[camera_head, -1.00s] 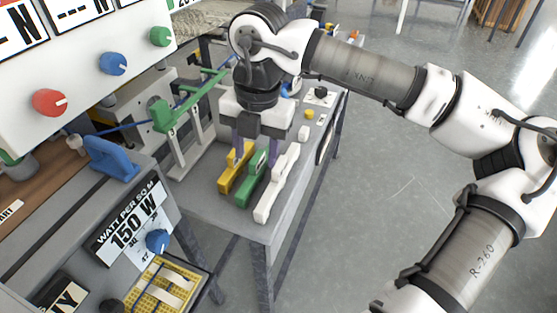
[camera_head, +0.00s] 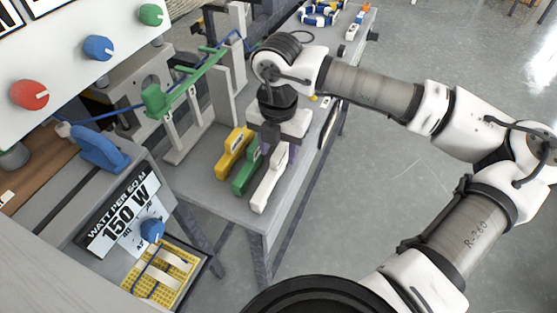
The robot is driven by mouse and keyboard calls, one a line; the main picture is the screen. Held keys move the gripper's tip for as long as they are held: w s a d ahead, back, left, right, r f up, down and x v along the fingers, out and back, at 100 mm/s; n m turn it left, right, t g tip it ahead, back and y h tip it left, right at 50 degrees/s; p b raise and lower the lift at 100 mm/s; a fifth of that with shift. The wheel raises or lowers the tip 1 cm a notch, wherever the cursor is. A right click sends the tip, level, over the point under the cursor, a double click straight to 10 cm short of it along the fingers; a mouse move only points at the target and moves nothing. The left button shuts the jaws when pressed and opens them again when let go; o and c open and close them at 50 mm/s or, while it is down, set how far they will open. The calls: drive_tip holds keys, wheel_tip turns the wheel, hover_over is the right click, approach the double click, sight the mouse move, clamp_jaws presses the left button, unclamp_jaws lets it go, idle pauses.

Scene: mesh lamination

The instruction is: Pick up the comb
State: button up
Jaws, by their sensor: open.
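Three long handled blocks lie side by side on the grey table: a yellow one (camera_head: 232,155), a green one (camera_head: 246,170) and a white one (camera_head: 268,184). No teeth can be made out, so I cannot tell which of them is the comb. My gripper (camera_head: 280,152) points down, open, at the far end of the white block. Its fingers look to be on either side of that end, but whether they touch it is hidden. The gripper body covers the far ends of the green and white blocks.
A green bar on white uprights (camera_head: 188,88) stands left of the blocks. A control panel with red, blue and green knobs (camera_head: 98,48) and a blue handle (camera_head: 98,148) are at the left. Blue-and-white items (camera_head: 320,14) lie at the table's far end. Open floor lies right.

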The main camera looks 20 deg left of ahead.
wheel_tip(320, 180, down, 5)
drive_tip(key=shift+w+r+p, duration=0.1)
drive_tip(key=shift+w+p, duration=0.05)
drive_tip(key=shift+p, duration=0.65)
clamp_jaws()
